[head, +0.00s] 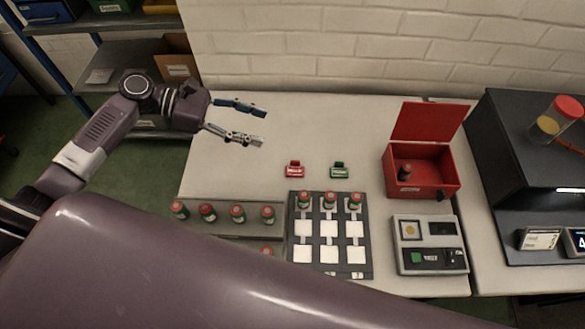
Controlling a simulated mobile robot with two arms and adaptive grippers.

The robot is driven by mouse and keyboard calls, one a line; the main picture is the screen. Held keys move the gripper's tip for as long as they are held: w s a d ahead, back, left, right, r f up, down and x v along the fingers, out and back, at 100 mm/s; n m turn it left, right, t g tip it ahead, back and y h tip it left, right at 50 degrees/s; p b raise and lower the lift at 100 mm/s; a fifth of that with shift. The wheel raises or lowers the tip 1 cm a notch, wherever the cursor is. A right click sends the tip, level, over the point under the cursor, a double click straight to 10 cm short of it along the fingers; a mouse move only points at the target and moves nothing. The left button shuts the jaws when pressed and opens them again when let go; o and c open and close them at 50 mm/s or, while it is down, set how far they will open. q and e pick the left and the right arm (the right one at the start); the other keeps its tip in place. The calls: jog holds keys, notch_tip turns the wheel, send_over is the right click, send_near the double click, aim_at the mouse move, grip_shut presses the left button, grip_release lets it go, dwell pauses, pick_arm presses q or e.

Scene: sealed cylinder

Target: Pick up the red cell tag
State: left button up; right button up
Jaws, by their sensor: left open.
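The red cell tag (294,170) lies on the white table, in front of the brick wall and behind the dark grid tray. A green tag (340,170) lies to its right, a short gap away. My left gripper (263,127) comes in from the left, its two fingers spread and pointing right. It is empty and in the air, up and to the left of the red tag, apart from it. My right gripper does not show. A large part of my own arm covers the bottom of the view.
A dark grid tray (315,241) with white squares holds several red-capped cells along its back row. A grey rack (225,219) with more cells stands left of it. An open red box (423,185) and a grey device (429,245) stand right. Bare table surrounds the tags.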

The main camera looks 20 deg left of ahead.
pick_arm(q)
notch_tip(320, 180, down, 6)
jog(key=b, duration=1.5)
send_near(301, 170)
jog(key=v, duration=0.2)
jog(key=shift+s+a+r, duration=0.1)
jog(key=shift+s+a, duration=0.15)
jog(key=shift+a, duration=0.05)
jog(key=shift+d, duration=0.1)
jog(key=x, duration=0.4)
jog(key=p+x, duration=0.1)
jog(key=x, duration=0.2)
jog(key=shift+w+d, duration=0.25)
jog(key=shift+w, duration=0.05)
jog(key=shift+c, duration=0.4)
jog(key=c, duration=0.9)
jog(key=shift+o, duration=0.2)
